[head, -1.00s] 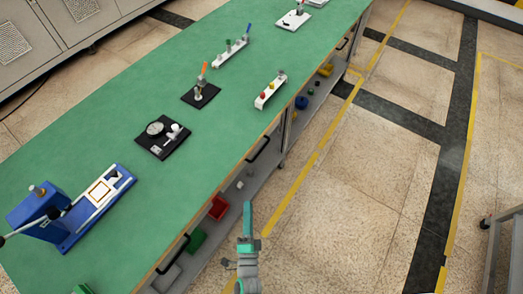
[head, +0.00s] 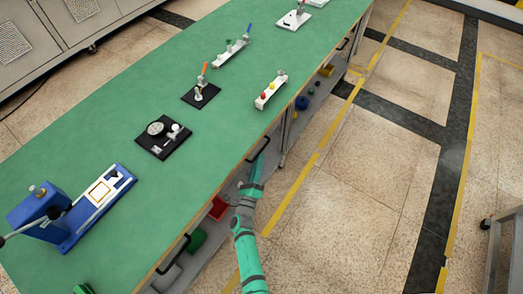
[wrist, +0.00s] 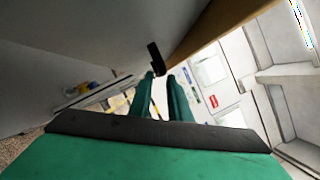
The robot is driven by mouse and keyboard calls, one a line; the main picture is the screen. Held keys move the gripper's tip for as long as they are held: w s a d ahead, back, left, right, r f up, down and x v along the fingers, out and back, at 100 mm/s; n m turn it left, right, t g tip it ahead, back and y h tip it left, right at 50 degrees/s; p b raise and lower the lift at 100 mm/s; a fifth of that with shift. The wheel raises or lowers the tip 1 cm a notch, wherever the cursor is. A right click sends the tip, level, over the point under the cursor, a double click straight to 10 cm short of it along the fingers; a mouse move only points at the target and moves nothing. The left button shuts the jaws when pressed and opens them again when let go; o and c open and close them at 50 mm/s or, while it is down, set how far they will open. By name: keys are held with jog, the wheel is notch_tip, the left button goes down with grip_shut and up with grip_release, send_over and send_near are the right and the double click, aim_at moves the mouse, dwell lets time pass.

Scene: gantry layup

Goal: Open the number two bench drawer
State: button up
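The middle bench drawer's black handle (head: 258,148) sits under the front edge of the green bench top (head: 110,110). No number shows on it. The drawer looks shut, flush with the bench front. My gripper (head: 260,162) is at this handle and overlaps its lower part in the head view. In the wrist view the dark handle (wrist: 155,58) stands just beyond and between the tips of my two green fingers (wrist: 161,78). The fingers are apart with a gap between them. I cannot tell whether they touch the handle.
Other drawer handles show nearer (head: 174,256) and farther (head: 343,43) along the bench. A lower shelf holds a red bin (head: 218,208) and a green bin (head: 197,240). A blue press (head: 42,208) and several fixtures stand on top.

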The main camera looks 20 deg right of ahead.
aim_at(261, 150)
jog(key=shift+x, duration=2.8)
grip_shut()
